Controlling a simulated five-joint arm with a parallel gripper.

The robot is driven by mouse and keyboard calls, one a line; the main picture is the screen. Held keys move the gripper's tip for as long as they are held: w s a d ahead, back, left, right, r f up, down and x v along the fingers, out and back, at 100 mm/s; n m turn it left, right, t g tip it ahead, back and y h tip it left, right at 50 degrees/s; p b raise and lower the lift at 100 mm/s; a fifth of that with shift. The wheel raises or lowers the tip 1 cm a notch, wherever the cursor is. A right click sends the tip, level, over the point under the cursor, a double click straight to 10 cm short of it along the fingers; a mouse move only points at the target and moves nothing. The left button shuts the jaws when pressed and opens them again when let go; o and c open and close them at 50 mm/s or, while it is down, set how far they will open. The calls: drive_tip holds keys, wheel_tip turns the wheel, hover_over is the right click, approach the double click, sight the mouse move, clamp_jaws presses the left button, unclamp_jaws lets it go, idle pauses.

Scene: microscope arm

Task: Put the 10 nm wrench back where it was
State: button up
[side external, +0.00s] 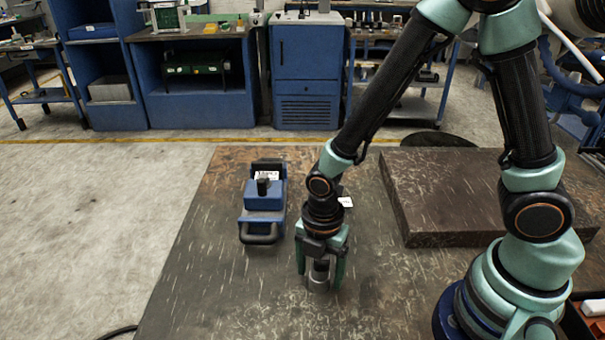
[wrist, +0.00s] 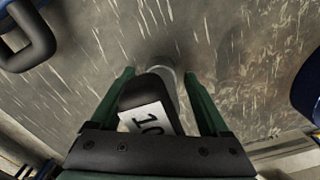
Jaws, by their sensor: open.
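The 10 nm wrench has a black handle with a white "10" label (wrist: 146,122) and a grey metal end. In the wrist view it lies between the two green fingers of my gripper (wrist: 158,74). In the side view my gripper (side external: 321,272) points down at the table, with the wrench's grey end (side external: 318,280) low between the fingers, at or just above the surface. My gripper is open around the wrench. Most of the handle is hidden in the side view. A blue holder (side external: 264,217) with a black knob and a label stands to the left of my gripper.
The worn dark table (side external: 220,300) is clear in front of and left of my gripper. A thick dark slab (side external: 470,190) lies at the right. A dark bin with orange and white items (side external: 597,310) is at the lower right edge. Blue cabinets stand far behind.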

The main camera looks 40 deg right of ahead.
wheel_tip(320, 180, up, 12)
drive_tip(key=shift+r, duration=0.15)
drive_tip(key=d+r+m+t, duration=0.5)
drive_tip(key=d+r+m, duration=0.6)
drive_tip(key=m, duration=1)
drive_tip(key=shift+w+d+r+m+t, duration=0.15)
drive_tip(key=shift+w+d+m+t, duration=0.2)
drive_tip(key=shift+d, duration=0.25)
